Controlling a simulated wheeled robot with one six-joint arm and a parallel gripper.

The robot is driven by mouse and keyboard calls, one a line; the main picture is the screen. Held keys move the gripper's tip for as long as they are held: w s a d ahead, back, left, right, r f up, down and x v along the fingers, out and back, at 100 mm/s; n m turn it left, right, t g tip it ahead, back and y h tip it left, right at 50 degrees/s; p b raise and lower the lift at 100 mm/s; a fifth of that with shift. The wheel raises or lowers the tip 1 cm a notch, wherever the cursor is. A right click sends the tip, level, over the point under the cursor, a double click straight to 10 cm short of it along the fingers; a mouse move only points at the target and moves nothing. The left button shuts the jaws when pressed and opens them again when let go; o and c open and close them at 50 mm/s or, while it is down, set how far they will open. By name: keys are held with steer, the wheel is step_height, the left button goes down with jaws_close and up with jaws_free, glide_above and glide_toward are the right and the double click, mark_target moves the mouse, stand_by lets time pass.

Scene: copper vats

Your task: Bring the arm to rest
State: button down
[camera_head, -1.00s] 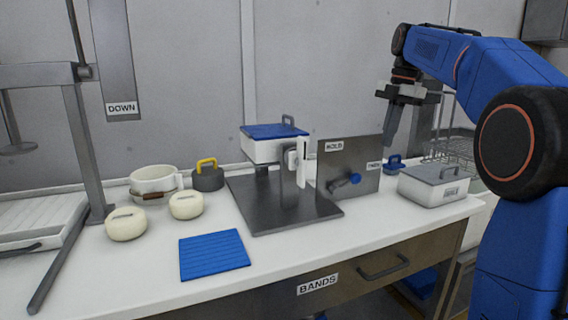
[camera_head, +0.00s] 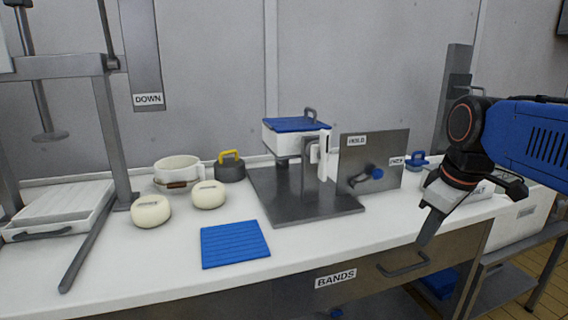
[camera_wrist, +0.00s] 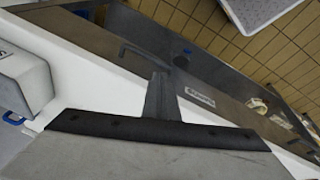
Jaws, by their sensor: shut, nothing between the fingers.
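My blue arm (camera_head: 525,135) reaches in from the right in the head view, with the dark wrist bent downward. My gripper (camera_head: 428,235) points down in front of the right part of the bench, with its fingers together and nothing seen between them. In the wrist view, the closed fingers (camera_wrist: 160,98) stand out against the bench edge and drawer front. I cannot tell whether the fingertips touch anything. The wrist hides part of a lidded grey box (camera_head: 478,192) on the bench.
The white bench (camera_head: 300,245) holds a blue mat (camera_head: 235,244), two pale cheese-like rounds (camera_head: 151,211), a white pot (camera_head: 178,172), a weight with a yellow handle (camera_head: 229,168) and a metal stand (camera_head: 300,205). An upright plate (camera_head: 375,150) with a blue-ended lever stands left of my gripper.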

steer(key=s+f+m+t, duration=0.1)
steer(key=s+f+m, duration=0.6)
steer(key=s+f, duration=0.4)
step_height(320, 180, down, 3)
steer(key=shift+s+a+f+t, duration=0.2)
steer(key=shift+s+a+t, duration=0.1)
steer(key=shift+s+a, duration=0.05)
